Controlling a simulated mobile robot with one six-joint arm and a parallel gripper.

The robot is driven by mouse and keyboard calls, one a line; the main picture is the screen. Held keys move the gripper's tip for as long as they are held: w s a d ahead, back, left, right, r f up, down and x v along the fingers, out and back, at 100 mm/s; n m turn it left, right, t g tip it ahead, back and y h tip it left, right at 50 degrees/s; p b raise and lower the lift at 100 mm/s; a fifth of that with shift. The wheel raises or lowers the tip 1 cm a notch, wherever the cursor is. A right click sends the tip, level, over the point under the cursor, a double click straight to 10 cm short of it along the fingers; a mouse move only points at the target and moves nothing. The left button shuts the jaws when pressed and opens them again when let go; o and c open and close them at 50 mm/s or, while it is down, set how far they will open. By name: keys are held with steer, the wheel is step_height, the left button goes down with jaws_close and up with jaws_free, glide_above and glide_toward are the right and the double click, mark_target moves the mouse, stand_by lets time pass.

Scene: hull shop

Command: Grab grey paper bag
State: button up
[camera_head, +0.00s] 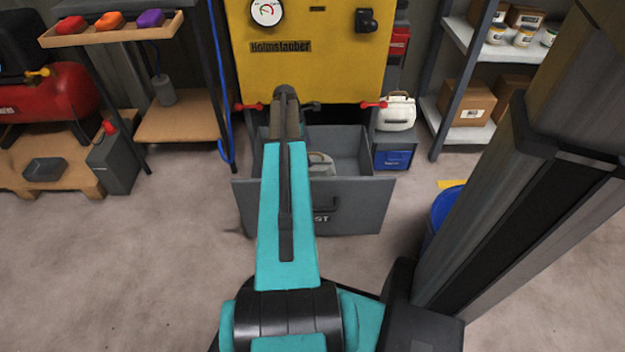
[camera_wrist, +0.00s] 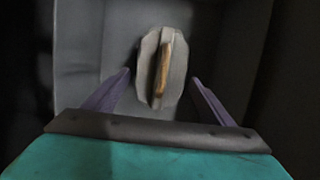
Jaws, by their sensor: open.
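The grey paper bag (camera_wrist: 148,72) lies in the open grey drawer (camera_head: 345,205). In the wrist view it is pale grey with a brown strip along its middle. In the head view a pale part of it (camera_head: 321,165) shows beside my arm, which hides the rest. My gripper (camera_wrist: 161,76) is open above the drawer, with one purple finger on each side of the bag in the picture. Nothing is held. I cannot tell how far the fingertips are above the bag.
The yellow machine (camera_head: 320,60) stands behind the drawer. A shelf (camera_head: 465,130) with boxes, a blue bin (camera_head: 441,212) and a wooden bench (camera_head: 185,120) flank the area. Floor at left front is clear.

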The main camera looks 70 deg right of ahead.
mark_target(312, 172)
steer(key=shift+f, duration=0.1)
steer(key=b+x, duration=0.2)
steer(key=x, duration=0.1)
steer(key=shift+s+a+f+b, duration=0.15)
steer(key=shift+b, duration=0.2)
steer(key=shift+b+x, duration=0.35)
steer(key=shift+x, duration=0.5)
jaws_close()
